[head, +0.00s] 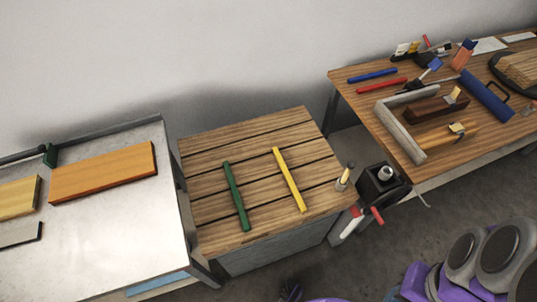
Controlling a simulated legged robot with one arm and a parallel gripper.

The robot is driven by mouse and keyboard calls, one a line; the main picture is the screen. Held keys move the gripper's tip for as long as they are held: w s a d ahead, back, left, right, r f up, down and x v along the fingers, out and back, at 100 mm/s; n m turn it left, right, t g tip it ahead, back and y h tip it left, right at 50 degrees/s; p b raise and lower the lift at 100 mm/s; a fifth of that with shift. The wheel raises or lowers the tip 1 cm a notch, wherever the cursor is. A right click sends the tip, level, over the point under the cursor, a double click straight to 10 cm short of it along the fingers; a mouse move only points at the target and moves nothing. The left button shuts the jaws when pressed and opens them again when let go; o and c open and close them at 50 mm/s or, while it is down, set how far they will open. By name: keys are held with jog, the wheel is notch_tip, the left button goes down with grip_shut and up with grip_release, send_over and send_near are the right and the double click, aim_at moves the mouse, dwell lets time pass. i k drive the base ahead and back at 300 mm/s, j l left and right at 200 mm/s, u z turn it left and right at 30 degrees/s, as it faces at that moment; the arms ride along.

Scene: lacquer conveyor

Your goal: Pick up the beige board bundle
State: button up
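A pale beige-yellow board (18,198) lies on the grey metal table at the left, cut off by the picture's left edge. A stack of light wooden slats (520,68) lies in a dark holder at the far right, also cut off by the picture edge. I cannot tell for certain which of these is the beige board bundle. Purple and grey links of my arm show at the lower right. My gripper's fingers cannot be made out. Nothing of mine touches either wooden item.
An orange-brown board (103,172) and a grey block (20,234) share the metal table (110,245). A slatted wooden stand (258,135) bears a green bar (236,197) and a yellow bar (290,180). The right workbench (437,165) is crowded with tools. Floor shows at lower right.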

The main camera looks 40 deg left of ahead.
aim_at(442, 136)
jog(key=l+u, duration=0.1)
jog(key=u, duration=0.3)
jog(key=l+u, duration=0.1)
jog(key=u, duration=0.75)
jog(key=k+l+u, duration=0.1)
jog(key=u, duration=0.3)
jog(key=k+l+u, duration=0.2)
jog(key=z, duration=1.7)
jog(key=i+l+u, duration=0.25)
jog(key=i+l, duration=0.55)
